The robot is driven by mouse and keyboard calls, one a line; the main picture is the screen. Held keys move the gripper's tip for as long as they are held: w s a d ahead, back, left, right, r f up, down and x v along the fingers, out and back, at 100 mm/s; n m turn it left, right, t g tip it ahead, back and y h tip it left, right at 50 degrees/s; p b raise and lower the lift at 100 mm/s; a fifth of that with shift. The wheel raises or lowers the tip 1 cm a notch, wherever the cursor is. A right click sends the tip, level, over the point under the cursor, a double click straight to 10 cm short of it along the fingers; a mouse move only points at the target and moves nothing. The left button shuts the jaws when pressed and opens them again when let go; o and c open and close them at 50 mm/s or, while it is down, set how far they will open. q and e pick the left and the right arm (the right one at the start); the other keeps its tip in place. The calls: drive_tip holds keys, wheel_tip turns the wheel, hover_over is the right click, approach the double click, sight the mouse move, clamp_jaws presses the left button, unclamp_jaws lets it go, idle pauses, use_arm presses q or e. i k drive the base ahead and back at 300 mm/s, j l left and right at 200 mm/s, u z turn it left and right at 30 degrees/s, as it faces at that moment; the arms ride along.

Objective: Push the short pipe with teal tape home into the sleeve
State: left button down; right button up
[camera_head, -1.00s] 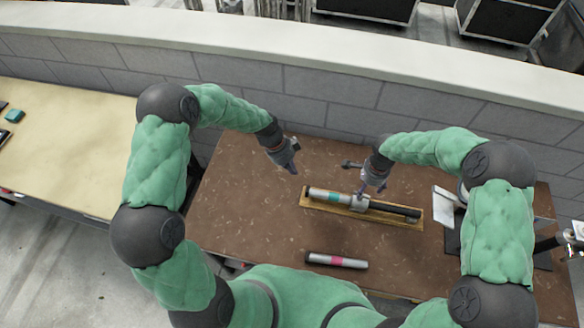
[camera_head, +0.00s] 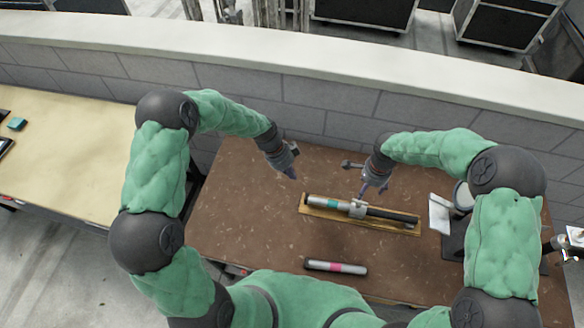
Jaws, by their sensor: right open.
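The short pipe with teal tape (camera_head: 323,202) lies on a wooden cradle (camera_head: 315,213) on the brown table. Its right end meets the metal sleeve (camera_head: 357,209), and a long dark pipe (camera_head: 392,216) runs out of the sleeve's other side. How deep the taped pipe sits in the sleeve is too small to tell. My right gripper (camera_head: 369,191) is open just above and behind the sleeve, its fingers close to it. My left gripper (camera_head: 291,174) hangs above the table, behind and left of the taped pipe, apart from it; its jaw opening is too small to tell.
A short pipe with pink tape (camera_head: 336,267) lies in front of the cradle. A pale plate and a dark stand (camera_head: 452,240) are at the right side of the table. A block wall (camera_head: 340,110) closes off the back. The brown table (camera_head: 240,215) is clear at left.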

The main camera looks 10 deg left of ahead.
sight(331, 203)
drive_tip(key=k, duration=1)
